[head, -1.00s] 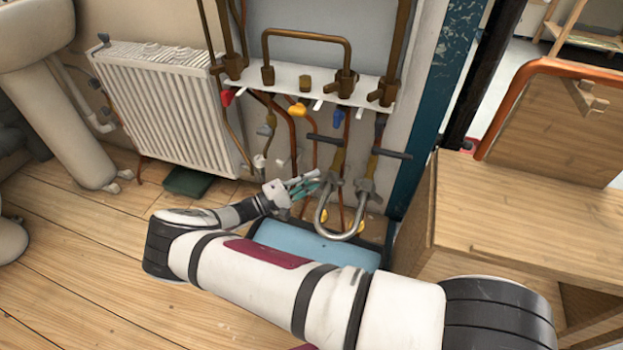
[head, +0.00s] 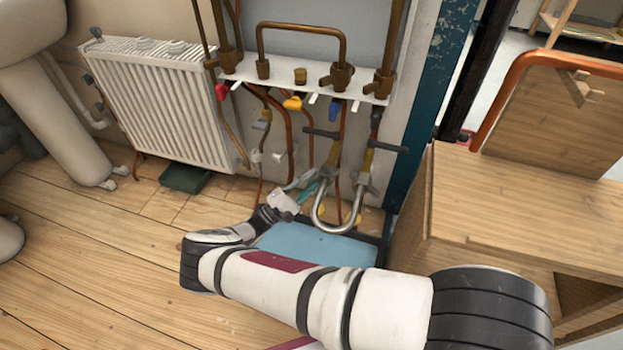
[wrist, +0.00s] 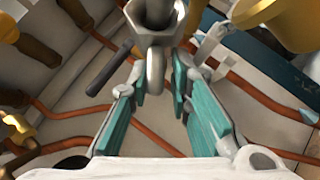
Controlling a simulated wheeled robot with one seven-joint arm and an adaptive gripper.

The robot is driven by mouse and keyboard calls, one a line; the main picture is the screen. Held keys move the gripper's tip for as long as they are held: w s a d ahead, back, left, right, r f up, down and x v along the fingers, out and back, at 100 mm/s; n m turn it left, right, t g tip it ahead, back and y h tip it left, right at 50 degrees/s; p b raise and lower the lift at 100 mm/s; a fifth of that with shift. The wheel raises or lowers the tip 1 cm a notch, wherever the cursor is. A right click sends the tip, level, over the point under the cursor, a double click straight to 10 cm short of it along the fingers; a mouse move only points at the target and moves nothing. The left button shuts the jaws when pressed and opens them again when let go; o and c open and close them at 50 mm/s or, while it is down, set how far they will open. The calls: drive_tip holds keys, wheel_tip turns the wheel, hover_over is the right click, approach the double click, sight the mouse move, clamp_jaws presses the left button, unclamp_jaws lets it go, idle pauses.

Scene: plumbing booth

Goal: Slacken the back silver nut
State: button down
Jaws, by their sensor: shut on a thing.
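A bent silver U-shaped pipe (head: 337,228) hangs under the manifold, with a silver nut on each upper end. The left silver nut (head: 329,187) is beside my fingertips; the right silver nut (head: 366,183) stands clear of them. My gripper (head: 317,188) reaches in from the lower left, its teal pads on either side of silver metal at the left end of the U-pipe. In the wrist view a hexagonal silver nut (wrist: 153,14) shows large at the top, at the tips of my gripper (wrist: 158,70). The exact contact is partly hidden by the fingers.
Black lever handles (head: 322,133) and copper pipes surround the nuts. A white manifold shelf (head: 300,82) with coloured valves is above. A blue panel (head: 315,247) lies below. A radiator (head: 160,105) is left, a wooden cabinet (head: 520,210) right.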

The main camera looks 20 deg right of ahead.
drive_tip(key=shift+w+r, duration=0.15)
drive_tip(key=shift+r, duration=0.2)
drive_tip(key=c, duration=1.6)
unclamp_jaws()
drive_tip(key=shift+c, duration=0.2)
drive_tip(key=shift+f, duration=0.15)
